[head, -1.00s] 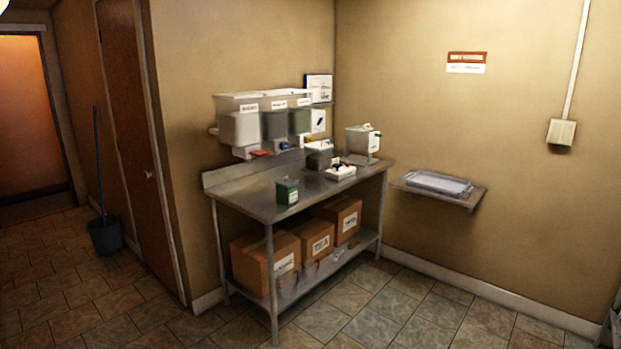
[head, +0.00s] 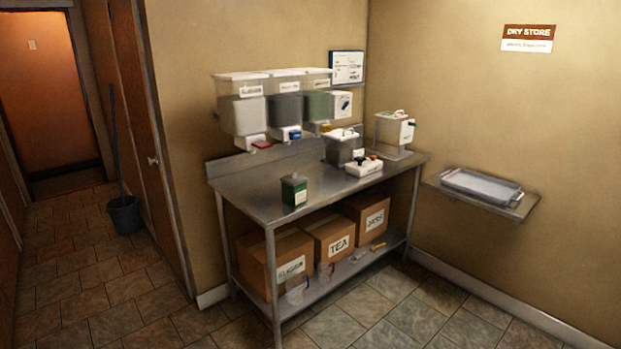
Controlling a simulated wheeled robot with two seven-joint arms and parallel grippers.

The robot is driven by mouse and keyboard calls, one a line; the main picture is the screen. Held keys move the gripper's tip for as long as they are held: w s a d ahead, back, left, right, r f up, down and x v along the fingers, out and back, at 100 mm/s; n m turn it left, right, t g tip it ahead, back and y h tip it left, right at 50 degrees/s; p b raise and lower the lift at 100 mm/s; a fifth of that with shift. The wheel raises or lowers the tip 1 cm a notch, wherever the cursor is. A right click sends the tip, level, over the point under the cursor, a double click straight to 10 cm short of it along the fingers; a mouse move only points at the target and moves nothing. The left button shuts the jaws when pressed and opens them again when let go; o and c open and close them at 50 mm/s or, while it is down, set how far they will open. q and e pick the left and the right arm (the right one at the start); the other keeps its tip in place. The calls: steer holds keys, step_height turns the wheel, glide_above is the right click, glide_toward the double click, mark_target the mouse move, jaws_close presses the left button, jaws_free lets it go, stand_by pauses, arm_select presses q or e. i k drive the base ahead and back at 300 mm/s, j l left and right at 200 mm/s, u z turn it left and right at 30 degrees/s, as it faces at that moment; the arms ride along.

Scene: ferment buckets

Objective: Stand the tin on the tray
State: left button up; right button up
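A small green tin (head: 294,190) with a pale label stands upright near the front left part of the steel table (head: 251,206). A grey metal tray (head: 482,187) lies on a wall shelf (head: 518,209) to the right of the table. The tray looks empty. Neither of my grippers shows in the head view.
Dispensers with coloured taps (head: 276,105) hang above the table. A dark tub (head: 343,147), a white box with knobs (head: 363,166) and a white container (head: 394,130) stand at its right. Cartons (head: 334,242) fill the lower shelf. A bucket (head: 125,214) stands left. Floor in front is clear.

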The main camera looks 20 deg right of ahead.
mark_target(496, 193)
steer(key=i+l+z, duration=0.2)
steer(key=z, duration=0.2)
steer(key=i+l+z, duration=0.55)
steer(key=z, duration=0.2)
steer(key=i+z, duration=0.6)
steer(key=i, duration=0.4)
steer(key=i+j+z, duration=0.2)
steer(key=i, duration=0.4)
steer(key=i+j+z, duration=0.2)
steer(key=i, duration=0.35)
steer(key=i+j+z, duration=0.45)
steer(key=i, duration=0.2)
steer(key=l, duration=0.1)
